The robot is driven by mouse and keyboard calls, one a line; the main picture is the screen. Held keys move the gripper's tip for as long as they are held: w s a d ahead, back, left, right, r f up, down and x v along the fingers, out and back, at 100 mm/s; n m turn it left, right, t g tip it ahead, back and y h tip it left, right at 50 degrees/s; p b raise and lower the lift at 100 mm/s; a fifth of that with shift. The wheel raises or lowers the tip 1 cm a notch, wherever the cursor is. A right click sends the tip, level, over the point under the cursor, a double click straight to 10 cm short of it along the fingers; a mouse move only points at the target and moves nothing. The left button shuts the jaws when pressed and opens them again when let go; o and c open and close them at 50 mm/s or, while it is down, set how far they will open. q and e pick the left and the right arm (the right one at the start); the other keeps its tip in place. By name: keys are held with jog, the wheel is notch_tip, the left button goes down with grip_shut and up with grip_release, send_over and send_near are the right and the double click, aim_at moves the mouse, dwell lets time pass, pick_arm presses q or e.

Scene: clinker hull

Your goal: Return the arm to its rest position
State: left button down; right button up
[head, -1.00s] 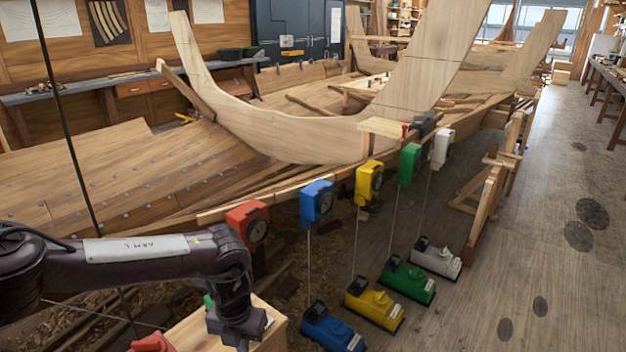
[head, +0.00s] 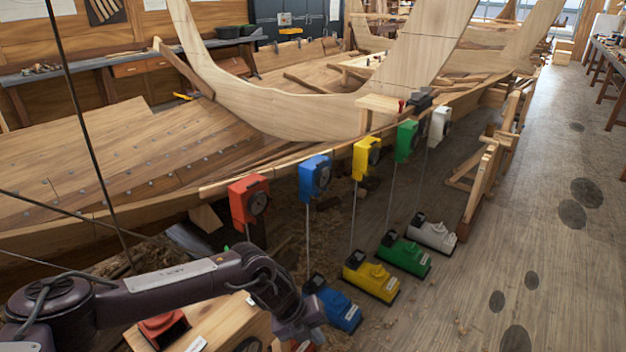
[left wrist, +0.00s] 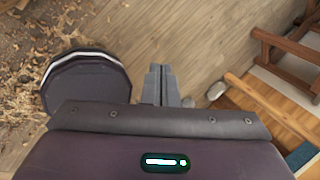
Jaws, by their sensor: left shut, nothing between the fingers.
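My left arm (head: 170,285) reaches in from the lower left in the head view. It bends down at the wrist near the bottom edge, in front of the blue block on the floor. In the left wrist view the fingers of my left gripper (left wrist: 161,78) are together and empty, above wooden floor. In the head view the fingertips are not clearly visible. My right gripper is not in view.
A wooden crate (head: 222,325) with a red block (head: 163,326) stands under my left arm. Red, blue (head: 315,176), yellow, green and white boxes hang along the hull edge (head: 285,165). Blue (head: 340,308), yellow, green and white blocks lie below. Floor at right is open.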

pick_arm(q)
jog(key=w+d+f+n+t+h, duration=0.2)
jog(key=d+f+n+t+h, duration=0.15)
jog(key=d+f+n, duration=0.45)
jog(key=s+a+f+n+t+y, duration=0.1)
jog(key=s+a+f+n+y, duration=0.1)
jog(key=s+a+f+n, duration=0.45)
jog(key=s+a+f+n+t+y, duration=0.1)
jog(key=s+a+f+n, duration=0.2)
jog(key=a+f+n, duration=0.7)
jog(key=s+a+f+n+g+y, duration=0.1)
jog(key=s+a+f, duration=0.4)
jog(key=s, duration=0.6)
jog(key=s+a+f+n+g+y, duration=0.2)
jog(key=s+a+f, duration=0.3)
jog(key=s, duration=0.7)
jog(key=s+a+f+n+g+y, duration=0.2)
jog(key=s+f, duration=0.5)
jog(key=s, duration=0.4)
jog(key=a+n+y, duration=0.1)
jog(key=a+n, duration=0.1)
jog(key=a, duration=0.1)
jog(key=shift+s, duration=0.35)
jog(key=shift+f, duration=0.1)
